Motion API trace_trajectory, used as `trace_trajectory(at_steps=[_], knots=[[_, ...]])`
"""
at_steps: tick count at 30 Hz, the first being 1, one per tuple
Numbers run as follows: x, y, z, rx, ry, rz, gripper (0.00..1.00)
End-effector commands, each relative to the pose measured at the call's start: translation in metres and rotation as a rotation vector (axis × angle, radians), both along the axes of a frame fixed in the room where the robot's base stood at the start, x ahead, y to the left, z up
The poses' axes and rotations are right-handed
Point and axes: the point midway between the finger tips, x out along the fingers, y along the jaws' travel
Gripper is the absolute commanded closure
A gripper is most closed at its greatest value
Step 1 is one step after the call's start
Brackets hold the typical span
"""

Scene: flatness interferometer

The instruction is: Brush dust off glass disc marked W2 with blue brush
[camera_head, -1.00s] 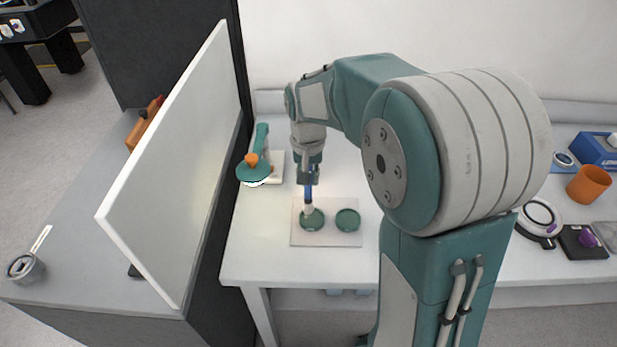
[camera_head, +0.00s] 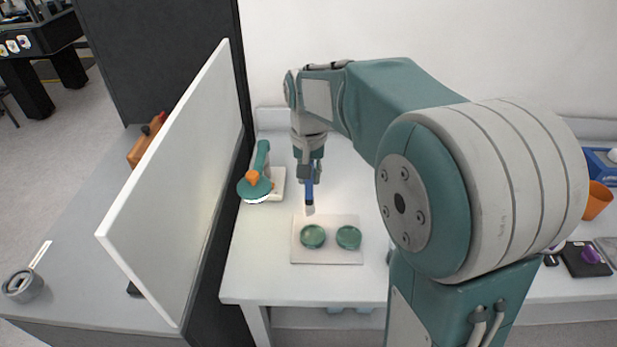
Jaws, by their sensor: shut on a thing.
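My gripper (camera_head: 309,178) points down over the white table and is shut on the blue brush (camera_head: 309,192). The brush hangs with its pale bristles down, just behind the left disc as seen here, and looks apart from it. Two green-looking glass discs lie side by side on a pale square mat (camera_head: 326,258): a left disc (camera_head: 312,236) and a right disc (camera_head: 348,237). Their marks are too small to read, so I cannot tell which is W2. Any dust on them is too small to make out.
A teal lamp-like device (camera_head: 256,182) with an orange knob stands left of the mat. A white upright panel (camera_head: 170,190) borders the table's left side. An orange cup (camera_head: 596,200) and a dark box (camera_head: 585,259) are at the right, partly behind my arm.

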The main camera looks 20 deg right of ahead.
Motion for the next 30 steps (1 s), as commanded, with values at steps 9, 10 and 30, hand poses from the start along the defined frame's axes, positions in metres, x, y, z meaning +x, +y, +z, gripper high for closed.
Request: trace_trajectory(at_steps=[9,10,30], knots=[[0.0,0.0,0.0,0.0,0.0,0.0,1.0],[0.0,0.0,0.0,0.0,0.0,0.0,1.0],[0.003,0.006,-0.045,0.002,0.01,0.001,1.0]])
